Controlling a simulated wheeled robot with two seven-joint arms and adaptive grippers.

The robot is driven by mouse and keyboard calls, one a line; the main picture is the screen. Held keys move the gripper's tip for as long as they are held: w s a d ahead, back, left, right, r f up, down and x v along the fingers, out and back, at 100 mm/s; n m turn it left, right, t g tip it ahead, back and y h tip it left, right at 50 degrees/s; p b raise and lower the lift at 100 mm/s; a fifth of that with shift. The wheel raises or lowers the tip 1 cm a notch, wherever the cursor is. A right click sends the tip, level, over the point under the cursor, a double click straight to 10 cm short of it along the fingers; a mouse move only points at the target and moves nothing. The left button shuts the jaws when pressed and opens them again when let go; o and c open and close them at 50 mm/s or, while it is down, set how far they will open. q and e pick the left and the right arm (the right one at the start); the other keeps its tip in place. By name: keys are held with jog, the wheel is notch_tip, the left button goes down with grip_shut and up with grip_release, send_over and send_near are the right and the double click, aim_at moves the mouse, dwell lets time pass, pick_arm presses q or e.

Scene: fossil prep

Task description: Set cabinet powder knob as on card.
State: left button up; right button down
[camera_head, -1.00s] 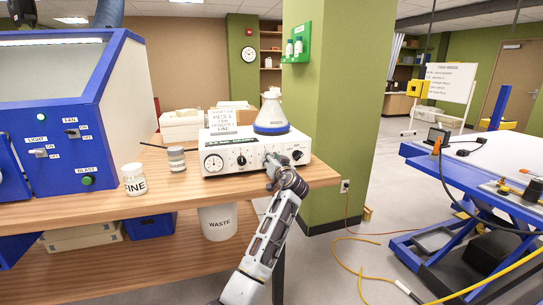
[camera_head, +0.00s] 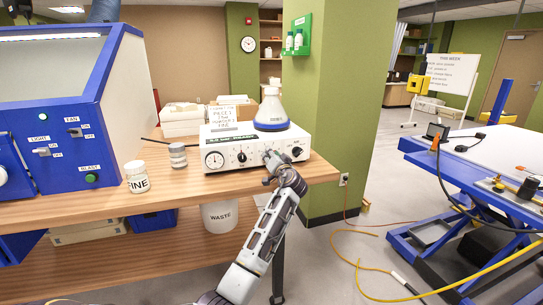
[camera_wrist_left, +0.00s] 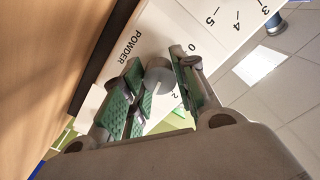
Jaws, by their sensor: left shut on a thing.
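The white control unit (camera_head: 225,162) stands on the wooden bench with a round gauge and several dark knobs on its front. A card (camera_head: 222,115) with small print stands on top at its left; I cannot read all of it. My left gripper (camera_head: 270,168) is at the unit's front, right of middle, covering part of the panel. In the left wrist view, the grey powder knob (camera_wrist_left: 158,74) sits between the green-padded fingers of the left gripper (camera_wrist_left: 160,90), which is shut on it. The word POWDER and dial numbers show beside it. The pointer's setting is not clear. My right gripper is out of view.
A flask with a blue base (camera_head: 271,112) sits on the unit. A jar marked FINE (camera_head: 137,178) and a grey-lidded jar (camera_head: 178,156) stand left of it. A blue cabinet (camera_head: 75,150) fills the left. A waste bin (camera_head: 220,215) is below the bench.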

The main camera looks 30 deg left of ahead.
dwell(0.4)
pick_arm(q)
jog(key=o, duration=1)
jog(key=shift+o, duration=0.2)
jog(key=shift+d, duration=0.1)
jog(key=v, duration=1.2)
